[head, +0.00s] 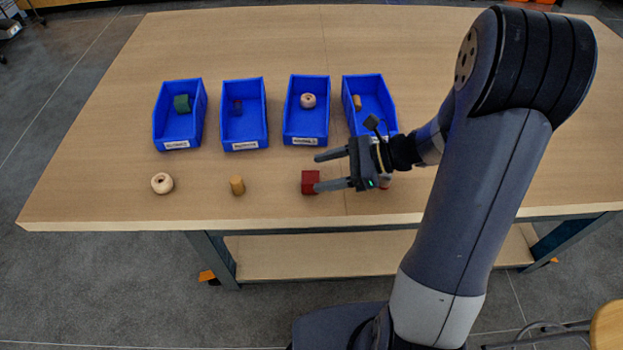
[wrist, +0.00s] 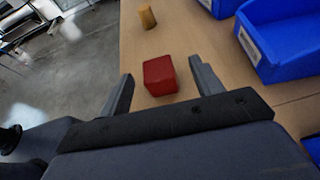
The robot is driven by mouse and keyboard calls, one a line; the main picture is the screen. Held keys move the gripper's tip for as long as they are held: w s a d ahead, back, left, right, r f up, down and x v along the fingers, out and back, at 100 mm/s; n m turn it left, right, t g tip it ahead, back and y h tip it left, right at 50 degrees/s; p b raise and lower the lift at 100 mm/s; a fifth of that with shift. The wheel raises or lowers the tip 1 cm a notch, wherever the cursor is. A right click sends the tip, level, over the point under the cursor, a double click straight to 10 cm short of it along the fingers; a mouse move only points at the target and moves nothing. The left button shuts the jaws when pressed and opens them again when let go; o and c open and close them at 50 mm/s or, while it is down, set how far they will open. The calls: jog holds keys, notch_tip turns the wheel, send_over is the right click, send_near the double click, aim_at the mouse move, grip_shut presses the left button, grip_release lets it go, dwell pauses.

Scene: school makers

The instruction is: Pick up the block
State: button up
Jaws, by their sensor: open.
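A red block (head: 310,182) sits on the wooden table near its front edge, in the middle of the head view. In the wrist view the red block (wrist: 160,76) lies ahead of and between the two fingers. My gripper (head: 318,171) is open, with its fingers pointing left in the head view. One fingertip overlaps the block's edge there; I cannot tell whether it touches. In the wrist view my gripper (wrist: 160,82) is empty between its fingers.
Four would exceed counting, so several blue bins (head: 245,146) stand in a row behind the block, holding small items. A wooden cylinder (head: 237,186) and a pale ring (head: 162,183) lie to the left. The table's front edge (head: 120,225) is close. A partly hidden item (head: 385,182) lies behind my gripper.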

aim_at(309, 177)
jog(key=x, duration=0.4)
jog(key=shift+s+f, duration=0.15)
jog(key=shift+s, duration=0.05)
jog(key=shift+c, duration=0.3)
jog(key=c, duration=1)
